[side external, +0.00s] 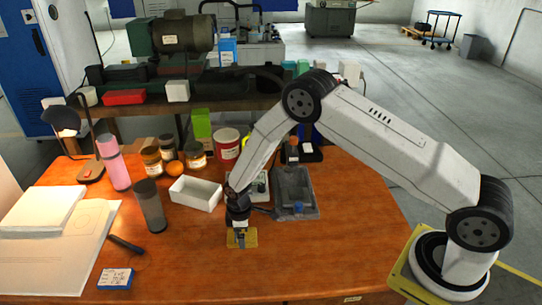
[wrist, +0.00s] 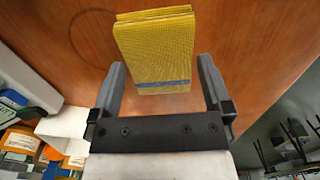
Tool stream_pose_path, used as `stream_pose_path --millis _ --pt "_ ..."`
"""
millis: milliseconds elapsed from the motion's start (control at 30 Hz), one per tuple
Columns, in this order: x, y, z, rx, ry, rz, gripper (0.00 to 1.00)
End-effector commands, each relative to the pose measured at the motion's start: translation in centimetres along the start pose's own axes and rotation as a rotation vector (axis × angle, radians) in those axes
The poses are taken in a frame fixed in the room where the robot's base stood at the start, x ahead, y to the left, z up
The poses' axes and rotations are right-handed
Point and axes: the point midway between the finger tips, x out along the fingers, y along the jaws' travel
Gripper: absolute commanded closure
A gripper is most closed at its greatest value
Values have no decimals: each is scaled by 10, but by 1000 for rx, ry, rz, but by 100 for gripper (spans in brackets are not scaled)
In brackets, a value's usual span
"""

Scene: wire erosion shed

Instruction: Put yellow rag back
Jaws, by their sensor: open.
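The yellow rag (wrist: 155,45) is a folded, textured yellow cloth with a thin blue line across it. In the wrist view it lies between and beyond the two open fingers of my gripper (wrist: 160,85). In the side external view the rag (side external: 250,238) shows low on the wooden table, under and around the tips of my gripper (side external: 240,238). The gripper points down over the rag. I cannot tell whether the fingers touch the cloth.
A white open box (side external: 196,193) stands left of the gripper and a grey tray (side external: 296,195) stands to its right. A dark cylinder (side external: 150,206), a pink bottle (side external: 113,162) and several jars stand further left and behind. The table's front right is clear.

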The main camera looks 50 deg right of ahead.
Motion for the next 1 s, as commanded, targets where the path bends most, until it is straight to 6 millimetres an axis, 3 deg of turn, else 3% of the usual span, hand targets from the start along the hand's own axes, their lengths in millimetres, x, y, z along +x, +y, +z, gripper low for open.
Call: stream_pose_path --millis 700,1000 --pt "-88 0 0 0 2 2 0" --pt "-112 0 0 0 1 1 0"
